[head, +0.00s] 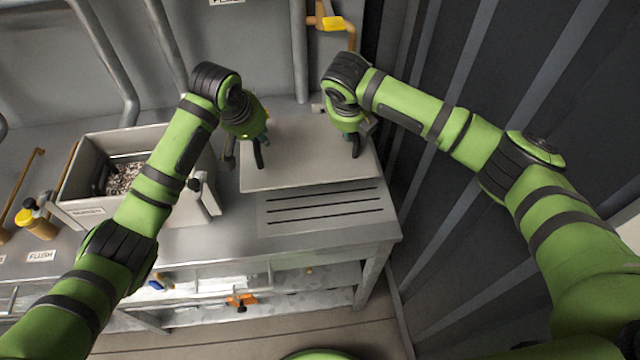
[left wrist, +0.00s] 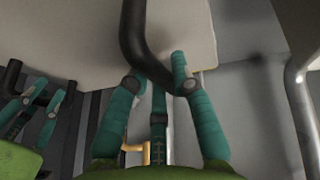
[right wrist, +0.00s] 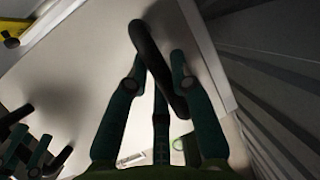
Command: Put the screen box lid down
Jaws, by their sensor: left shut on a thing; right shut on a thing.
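The screen box lid (head: 305,165) is a flat pale grey plate with two black handles, at the right end of the bench. My left gripper (head: 256,138) is shut on its left handle (head: 259,158); this black bar shows between the fingers in the left wrist view (left wrist: 134,35). My right gripper (head: 353,130) is shut on the right handle (head: 356,147), which shows in the right wrist view (right wrist: 150,50). The lid looks about level; I cannot tell if it touches the bench. The open box (head: 88,208) with gravelly debris (head: 122,177) stands left of the lid.
A slotted panel (head: 320,208) lies in front of the lid. Pipes (head: 300,50) and a yellow-handled valve (head: 333,23) are behind the bench. A dark ribbed wall (head: 455,200) is close on the right. A yellow-capped handle (head: 38,222) stands left of the box.

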